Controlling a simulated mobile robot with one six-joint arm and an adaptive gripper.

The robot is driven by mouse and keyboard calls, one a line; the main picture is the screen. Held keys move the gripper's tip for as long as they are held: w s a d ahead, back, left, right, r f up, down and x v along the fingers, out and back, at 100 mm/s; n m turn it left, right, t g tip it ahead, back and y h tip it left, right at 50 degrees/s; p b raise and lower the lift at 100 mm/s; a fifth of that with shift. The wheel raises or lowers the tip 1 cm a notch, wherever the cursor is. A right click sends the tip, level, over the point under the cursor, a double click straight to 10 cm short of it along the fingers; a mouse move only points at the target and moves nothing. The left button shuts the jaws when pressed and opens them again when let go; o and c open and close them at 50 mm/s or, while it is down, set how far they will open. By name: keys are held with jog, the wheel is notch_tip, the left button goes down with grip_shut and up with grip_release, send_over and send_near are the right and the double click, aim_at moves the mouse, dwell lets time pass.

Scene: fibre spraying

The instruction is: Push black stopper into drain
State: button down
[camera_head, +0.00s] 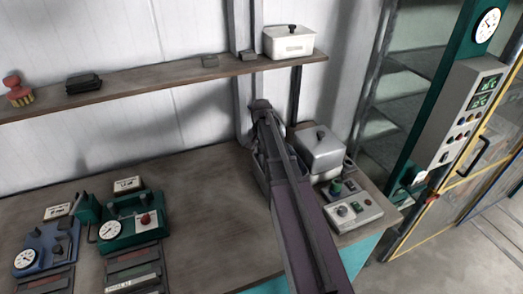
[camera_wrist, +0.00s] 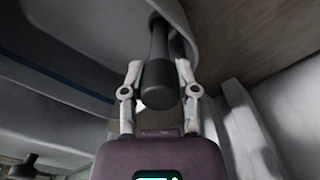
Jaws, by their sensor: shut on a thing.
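In the wrist view, my gripper (camera_wrist: 160,70) is shut on a black stopper (camera_wrist: 158,86). The stopper is a dark cylinder with a rounded, wider end towards the camera. One pale metal finger lies on each side of it. Its far end reaches up to a grey, curved-edged body (camera_wrist: 185,18); I cannot tell whether it sits in an opening there. No drain hole is clearly visible. In the head view, my arm covers the gripper and the stopper.
A grey lidded metal box (camera_head: 322,155) and a control box (camera_head: 353,210) stand right of my arm on the bench (camera_head: 200,205). Green (camera_head: 130,222) and blue (camera_head: 47,248) gauge devices stand at left. A shelf (camera_head: 165,86) with a white box (camera_head: 289,43) hangs above.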

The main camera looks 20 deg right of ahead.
jog(key=shift+f, duration=0.15)
jog(key=shift+c, duration=1.4)
grip_release()
jog(key=shift+r, duration=0.2)
notch_tip(320, 180, up, 8)
jog(key=p, duration=0.8)
jog(key=shift+r+p, duration=0.2)
jog(key=shift+p, duration=0.1)
jog(key=s+a+f+n+b, duration=0.3)
jog(key=s+a, duration=0.4)
jog(key=s, duration=0.3)
jog(key=s+a+f+n+b, duration=0.3)
jog(key=s+a+n, duration=0.3)
jog(key=s+a, duration=0.2)
jog(key=s, duration=0.2)
jog(key=shift+s+a+f, duration=0.15)
jog(key=shift+s, duration=0.2)
